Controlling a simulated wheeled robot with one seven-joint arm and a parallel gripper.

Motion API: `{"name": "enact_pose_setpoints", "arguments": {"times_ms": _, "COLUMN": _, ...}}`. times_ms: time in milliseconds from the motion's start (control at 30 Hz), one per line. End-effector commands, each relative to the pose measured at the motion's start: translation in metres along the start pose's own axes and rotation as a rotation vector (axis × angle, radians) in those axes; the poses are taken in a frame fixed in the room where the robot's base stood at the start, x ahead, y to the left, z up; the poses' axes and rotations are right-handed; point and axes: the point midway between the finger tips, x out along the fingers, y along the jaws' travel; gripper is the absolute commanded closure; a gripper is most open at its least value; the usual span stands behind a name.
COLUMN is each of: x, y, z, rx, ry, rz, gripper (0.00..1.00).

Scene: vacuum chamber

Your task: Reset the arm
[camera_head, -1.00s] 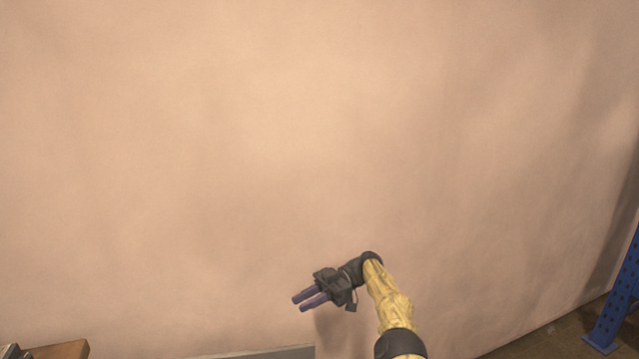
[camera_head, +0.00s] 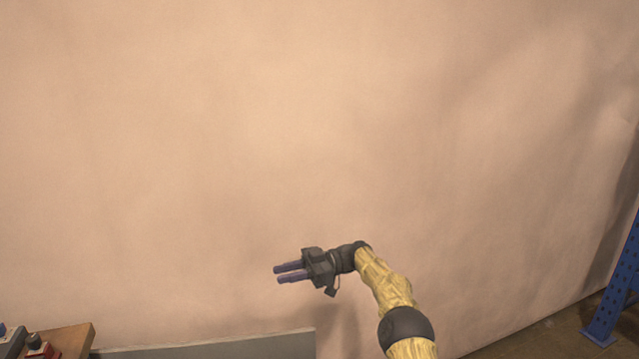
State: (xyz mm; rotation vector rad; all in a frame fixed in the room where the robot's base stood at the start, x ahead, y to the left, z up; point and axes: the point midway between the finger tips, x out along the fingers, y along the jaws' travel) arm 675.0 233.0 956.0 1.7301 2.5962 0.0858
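My gripper (camera_head: 278,274) is at the lower middle of the head view, pointing left. Its two purple fingers lie side by side with a narrow gap between them, and nothing shows between them. My arm, in a yellow cover with dark joints, comes up from the bottom edge and bends left at the wrist. The gripper is in free air in front of a plain beige wall (camera_head: 300,120) and touches nothing that I can see.
A wooden surface (camera_head: 68,340) with small red and dark items (camera_head: 40,349) is at the bottom left corner. A grey ledge (camera_head: 220,348) runs along the bottom. A blue perforated post (camera_head: 620,290) stands at the right edge. The space around the gripper is clear.

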Motion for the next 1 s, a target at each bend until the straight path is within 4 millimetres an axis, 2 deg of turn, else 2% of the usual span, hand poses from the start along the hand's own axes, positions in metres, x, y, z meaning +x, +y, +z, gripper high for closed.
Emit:
{"name": "enact_pose_setpoints", "arguments": {"times_ms": 167, "x": 0.021, "y": 0.021, "z": -0.018, "rx": -0.055, "ry": 0.060, "rz": 0.128, "gripper": 0.76}}
{"name": "enact_pose_setpoints", "arguments": {"times_ms": 333, "x": 0.033, "y": 0.048, "z": -0.035, "rx": -0.091, "ry": 0.103, "rz": 0.355, "gripper": 0.76}}
{"name": "enact_pose_setpoints", "arguments": {"times_ms": 467, "x": 0.031, "y": 0.064, "z": -0.038, "rx": -0.090, "ry": 0.094, "rz": 0.555, "gripper": 0.76}}
{"name": "enact_pose_setpoints", "arguments": {"times_ms": 600, "x": 0.015, "y": 0.071, "z": -0.028, "rx": -0.058, "ry": 0.042, "rz": 0.781, "gripper": 0.76}}
{"name": "enact_pose_setpoints", "arguments": {"times_ms": 733, "x": -0.009, "y": 0.066, "z": -0.007, "rx": -0.002, "ry": -0.045, "rz": 0.991, "gripper": 0.76}}
{"name": "enact_pose_setpoints", "arguments": {"times_ms": 833, "x": -0.033, "y": 0.051, "z": 0.015, "rx": 0.062, "ry": -0.133, "rz": 1.147, "gripper": 0.76}}
{"name": "enact_pose_setpoints", "arguments": {"times_ms": 967, "x": -0.066, "y": 0.015, "z": 0.052, "rx": 0.171, "ry": -0.270, "rz": 1.331, "gripper": 0.76}}
{"name": "enact_pose_setpoints", "arguments": {"times_ms": 1000, "x": -0.076, "y": 0.000, "z": 0.064, "rx": 0.213, "ry": -0.316, "rz": 1.383, "gripper": 0.76}}
